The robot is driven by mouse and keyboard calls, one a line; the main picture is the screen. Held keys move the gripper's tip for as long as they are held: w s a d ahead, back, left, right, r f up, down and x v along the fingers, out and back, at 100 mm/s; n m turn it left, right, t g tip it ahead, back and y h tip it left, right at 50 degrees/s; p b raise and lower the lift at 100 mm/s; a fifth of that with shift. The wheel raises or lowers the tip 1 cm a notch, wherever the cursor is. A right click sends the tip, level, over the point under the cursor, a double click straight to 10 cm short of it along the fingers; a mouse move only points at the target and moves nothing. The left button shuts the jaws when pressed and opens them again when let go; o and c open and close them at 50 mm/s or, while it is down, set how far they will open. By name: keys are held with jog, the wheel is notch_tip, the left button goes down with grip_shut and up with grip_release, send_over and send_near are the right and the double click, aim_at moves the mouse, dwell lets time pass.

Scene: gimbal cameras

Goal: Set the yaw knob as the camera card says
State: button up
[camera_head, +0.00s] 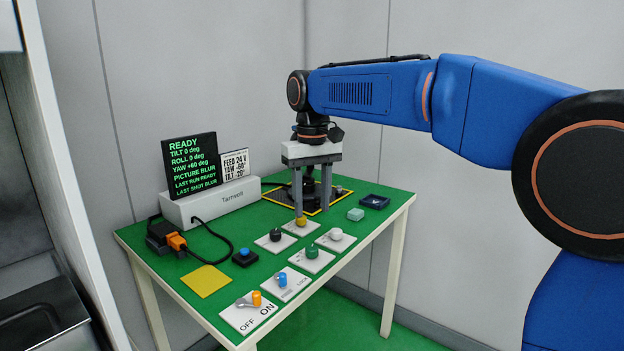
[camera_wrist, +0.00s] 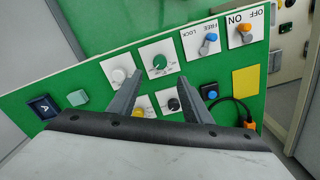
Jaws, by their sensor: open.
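The camera card (camera_head: 234,164) reads "FEED 24 V", "YAW -60°", "TILT -20°". The dark screen (camera_head: 189,165) beside it reads READY, tilt 0, roll 0, yaw +60 deg, picture blur. Knobs on white plates are black (camera_head: 276,235), yellow (camera_head: 300,221), green (camera_head: 312,252) and white (camera_head: 336,234); their labels are too small to read, so I cannot tell which is yaw. My gripper (camera_head: 312,207) is open and empty, pointing down above the back of the knob group. In the wrist view its fingers partly cover the yellow knob (camera_wrist: 138,112); the green knob (camera_wrist: 159,62) shows beyond them.
Near the front are a blue FREE/LOCK switch (camera_head: 282,279) and an orange OFF/ON switch (camera_head: 256,298). A blue button (camera_head: 244,252), yellow pad (camera_head: 207,280), cable, teal block (camera_head: 355,214) and dark blue tray (camera_head: 374,202) lie on the green table. The grey Tarnvolt box (camera_head: 212,203) stands at back left.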

notch_tip(320, 180, up, 6)
jog(key=shift+f, duration=0.1)
jog(key=shift+d, duration=0.1)
dwell(0.3)
jog(key=s+d+f+m+t, duration=0.1)
jog(key=s+d+f, duration=0.3)
jog(key=s+d, duration=0.45)
jog(key=s+d+f+m+t, duration=0.1)
jog(key=s+d+f+m, duration=0.3)
jog(key=d, duration=0.7)
jog(key=s+d+f+t, duration=0.1)
jog(key=s+d+f, duration=0.4)
jog(key=s+f, duration=0.3)
jog(key=s+d+f+t, duration=0.1)
jog(key=s+d+f, duration=0.4)
jog(key=s+f, duration=0.3)
jog(key=shift+s+t, duration=0.4)
jog(key=shift+s, duration=0.3)
